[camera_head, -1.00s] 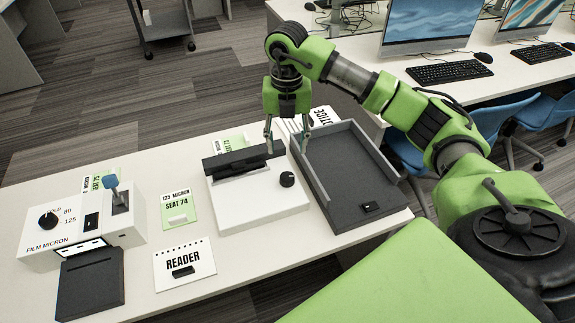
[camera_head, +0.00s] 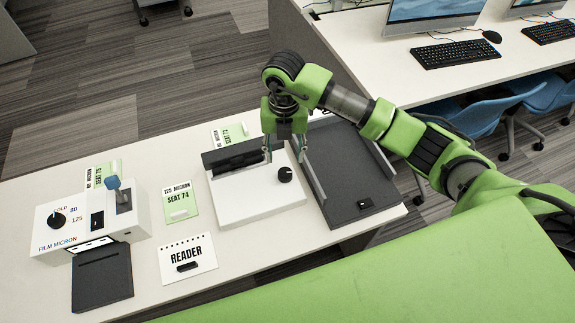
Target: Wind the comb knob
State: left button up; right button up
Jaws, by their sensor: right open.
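The comb binding machine is a white flat device (camera_head: 245,200) with a dark raised bar (camera_head: 233,158) along its back. The round black comb knob (camera_head: 285,174) sits on its right side. My right gripper (camera_head: 284,158) is open and points down above the back right part of the machine. Its two fingers are apart, just behind the knob in the picture, with nothing between them. I cannot tell how high the fingertips are above the surface. My left gripper is not in view.
A dark grey tray (camera_head: 350,205) stands right of the machine. My green body fills the lower right.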

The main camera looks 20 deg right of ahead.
aim_at(285, 172)
notch_tip(285, 172, down, 4)
jog(key=shift+r+p, duration=0.1)
jog(key=shift+p, duration=0.25)
notch_tip(285, 172, down, 4)
jog(key=shift+w+r, duration=0.1)
jog(key=shift+r, duration=0.05)
jog(key=shift+f+p, duration=0.3)
jog(key=shift+f, duration=0.2)
jog(key=shift+d, duration=0.1)
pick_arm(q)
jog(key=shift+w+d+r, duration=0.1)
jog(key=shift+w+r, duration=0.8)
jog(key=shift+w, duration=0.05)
pick_arm(e)
jog(key=c, duration=1.1)
